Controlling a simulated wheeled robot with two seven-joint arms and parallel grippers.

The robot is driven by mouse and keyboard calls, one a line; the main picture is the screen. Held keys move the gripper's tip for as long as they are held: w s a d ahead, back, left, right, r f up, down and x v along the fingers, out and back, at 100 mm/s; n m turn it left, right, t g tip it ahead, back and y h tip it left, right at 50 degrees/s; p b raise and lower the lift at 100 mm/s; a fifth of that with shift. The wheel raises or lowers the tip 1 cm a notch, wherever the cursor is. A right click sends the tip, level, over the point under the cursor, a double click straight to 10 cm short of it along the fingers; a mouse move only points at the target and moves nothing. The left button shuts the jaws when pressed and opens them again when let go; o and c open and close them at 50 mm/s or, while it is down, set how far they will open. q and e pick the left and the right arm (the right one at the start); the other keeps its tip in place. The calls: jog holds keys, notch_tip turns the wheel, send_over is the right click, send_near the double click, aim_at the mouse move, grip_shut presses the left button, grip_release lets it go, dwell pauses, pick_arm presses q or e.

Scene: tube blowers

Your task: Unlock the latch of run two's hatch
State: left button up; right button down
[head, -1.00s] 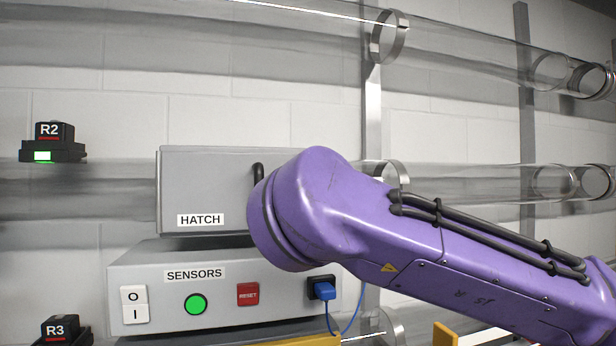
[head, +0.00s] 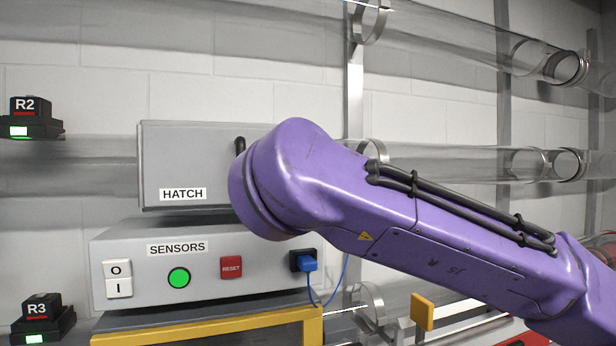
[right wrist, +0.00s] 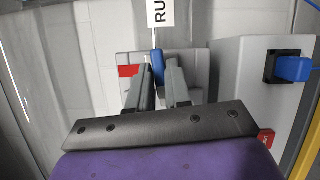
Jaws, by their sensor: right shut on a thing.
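The grey hatch box (head: 185,150) with a HATCH label stands above the sensors box in the head view. A black handle (head: 240,146) shows at its upper right, partly behind my purple right arm. In the right wrist view, a blue latch lever (right wrist: 158,62) stands on a grey plate beside a red mark (right wrist: 129,71). My right gripper (right wrist: 163,82) is shut on this lever, with a finger on each side. In the head view my arm hides that gripper and the latch. My left gripper is not in view.
The sensors box (head: 140,270) has a green light, a red reset button (head: 231,267) and a blue plug (head: 307,262). It sits above a yellow-edged frame (head: 210,328). Clear tubes run along the wall. R2 (head: 32,118) and R3 (head: 40,318) units are at left.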

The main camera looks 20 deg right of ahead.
jog(key=shift+d+n+t+y+b, duration=0.15)
jog(key=shift+n+t+y+b, duration=1.25)
jog(key=shift+n, duration=2.05)
jog(key=shift+d+n+t+y+b, duration=0.25)
jog(key=shift+n+y+b, duration=0.6)
jog(key=shift+n+b, duration=2)
jog(key=shift+d+n+t+y+b, duration=0.1)
jog(key=shift+n+t+y+b, duration=0.95)
jog(key=shift+n, duration=3.05)
jog(key=shift+n+y, duration=0.3)
jog(key=c, duration=1.3)
grip_release()
jog(key=shift+a+f, duration=0.1)
jog(key=shift+o, duration=0.8)
jog(key=shift+w+f, duration=0.15)
jog(key=shift+w, duration=0.1)
jog(key=b+v, duration=0.4)
jog(key=v, duration=0.6)
jog(key=shift+s+b, duration=0.3)
jog(key=shift+b, duration=0.05)
